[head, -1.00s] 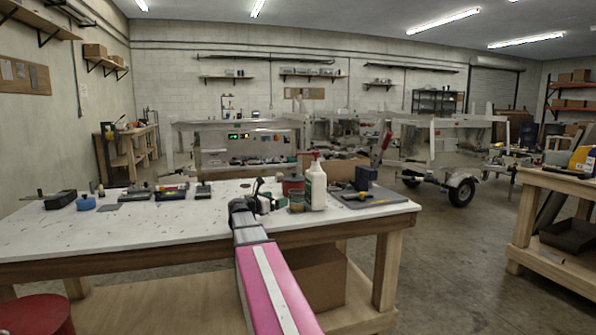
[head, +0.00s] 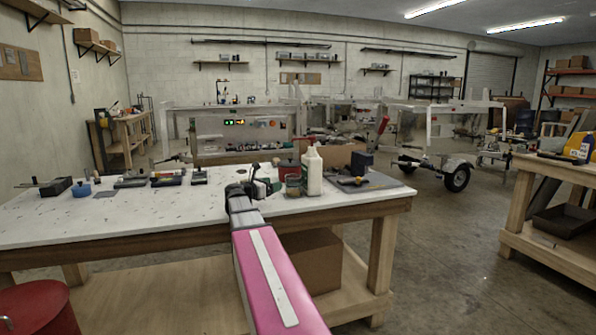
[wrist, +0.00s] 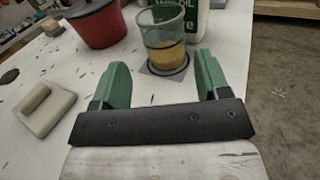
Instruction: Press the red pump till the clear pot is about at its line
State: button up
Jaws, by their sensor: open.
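A white oil bottle (head: 313,173) with a small red pump (head: 313,145) on top stands near the right end of the white workbench. Its lower part shows at the top of the wrist view (wrist: 216,22), where the pump is out of frame.
A red tub (wrist: 97,22) stands left of the pot. A beige block (wrist: 45,108) lies nearer on the left. A grey mat (head: 375,182) with a dark block (head: 362,163) lies right of the bottle. The bench's left part holds several tools, with bare surface in front.

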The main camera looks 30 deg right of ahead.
grip_shut()
dwell(1.4)
